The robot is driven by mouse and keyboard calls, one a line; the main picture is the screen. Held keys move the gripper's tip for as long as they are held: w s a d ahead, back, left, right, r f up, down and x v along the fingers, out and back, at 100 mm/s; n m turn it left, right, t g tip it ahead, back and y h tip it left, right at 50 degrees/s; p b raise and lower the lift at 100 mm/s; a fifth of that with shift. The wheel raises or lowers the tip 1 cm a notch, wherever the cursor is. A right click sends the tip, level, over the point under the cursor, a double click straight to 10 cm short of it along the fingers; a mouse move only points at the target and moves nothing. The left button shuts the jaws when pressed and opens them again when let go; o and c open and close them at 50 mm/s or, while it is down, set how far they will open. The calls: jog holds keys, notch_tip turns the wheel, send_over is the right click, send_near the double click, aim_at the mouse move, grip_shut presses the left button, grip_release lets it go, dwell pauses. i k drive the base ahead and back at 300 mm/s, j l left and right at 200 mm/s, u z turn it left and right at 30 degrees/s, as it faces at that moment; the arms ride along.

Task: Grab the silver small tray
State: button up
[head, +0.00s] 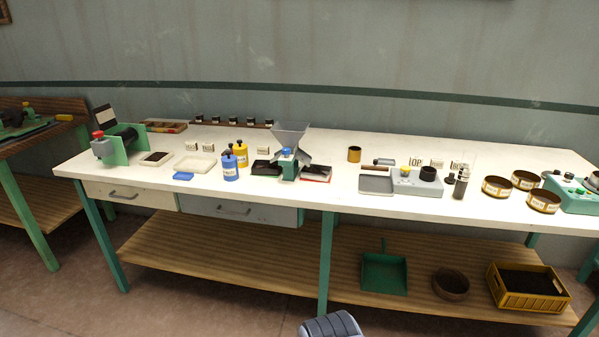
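A small grey, silver-looking shallow tray (375,183) sits on the white workbench, right of the middle, in the head view. It is beside the left end of a pale grey device (416,186) with a black round top; I cannot tell whether they touch. A small dark item lies at the tray's back edge. No gripper fingers show. Only a grey ribbed part, likely of my own arm, shows at the bottom edge, well below and in front of the bench.
The white bench (340,203) holds a hopper (291,134), a blue canister (230,169), a yellow canister (241,154), a pale tray (194,171) and several brass rings at the right. A green dustpan (384,274) and yellow crate (527,295) are on the lower shelf.

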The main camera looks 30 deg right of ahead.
aim_at(317, 172)
jog(key=i+l+z, duration=0.35)
jog(key=i+l, duration=0.15)
jog(key=i, duration=0.3)
jog(key=i+l+z, duration=0.2)
jog(key=i, duration=0.2)
jog(key=i+l+z, duration=0.15)
jog(key=i, duration=0.3)
jog(key=j, duration=0.05)
